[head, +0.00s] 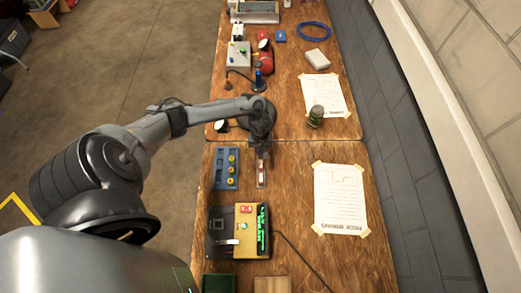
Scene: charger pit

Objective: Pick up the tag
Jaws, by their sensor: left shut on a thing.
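My left gripper (261,153) reaches down over the wooden workbench from the left, near the seam between the two table tops. It is shut on a small narrow tag (261,168) with orange and whitish parts, which shows just below the fingertips. The tag is over a thin brownish strip lying on the bench; I cannot tell whether it touches the strip. The fingers and wrist hide the tag's upper end. My right gripper is not in view.
A blue block with yellow knobs (226,168) lies just left of the tag. A device with a green display (238,231) stands nearer. Taped paper sheets (340,197) and a dark green jar (316,116) are to the right. A grey box (238,54) stands farther back.

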